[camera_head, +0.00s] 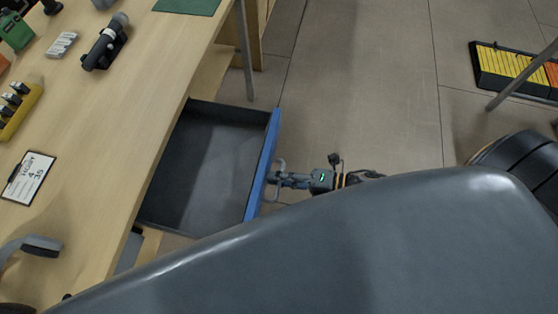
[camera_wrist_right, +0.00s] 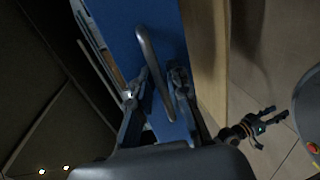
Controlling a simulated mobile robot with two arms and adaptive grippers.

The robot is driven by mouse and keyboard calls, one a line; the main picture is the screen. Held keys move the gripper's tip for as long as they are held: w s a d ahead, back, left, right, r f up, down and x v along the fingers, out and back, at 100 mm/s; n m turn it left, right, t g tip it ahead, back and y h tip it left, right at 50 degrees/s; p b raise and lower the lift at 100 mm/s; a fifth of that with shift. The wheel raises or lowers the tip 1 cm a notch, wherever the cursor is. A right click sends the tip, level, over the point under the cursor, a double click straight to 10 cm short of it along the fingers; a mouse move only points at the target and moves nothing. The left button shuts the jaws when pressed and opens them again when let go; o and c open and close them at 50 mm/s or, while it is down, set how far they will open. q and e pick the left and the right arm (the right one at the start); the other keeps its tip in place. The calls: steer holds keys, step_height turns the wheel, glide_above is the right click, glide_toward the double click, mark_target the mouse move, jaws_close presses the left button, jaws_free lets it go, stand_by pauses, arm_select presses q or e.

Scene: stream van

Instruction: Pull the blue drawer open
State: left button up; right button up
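The blue drawer front (camera_head: 262,165) stands well out from the wooden desk, and the grey drawer interior (camera_head: 205,160) shows empty. In the right wrist view the blue front (camera_wrist_right: 118,20) carries a grey bar handle (camera_wrist_right: 150,52), which also shows in the head view (camera_head: 281,164). My right gripper (camera_head: 274,180) is at the handle. In the right wrist view its fingers (camera_wrist_right: 161,76) lie on either side of the bar, apart, with some blue showing between bar and right finger. My left gripper (camera_wrist_right: 279,112) shows at the right of that view, fingers spread and empty.
The wooden desk (camera_head: 90,130) at the left holds a clipboard (camera_head: 28,178), a microphone (camera_head: 105,42) and a yellow rack (camera_head: 20,108).

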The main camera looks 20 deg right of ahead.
steer(key=v, duration=1.2)
stand_by(0.6)
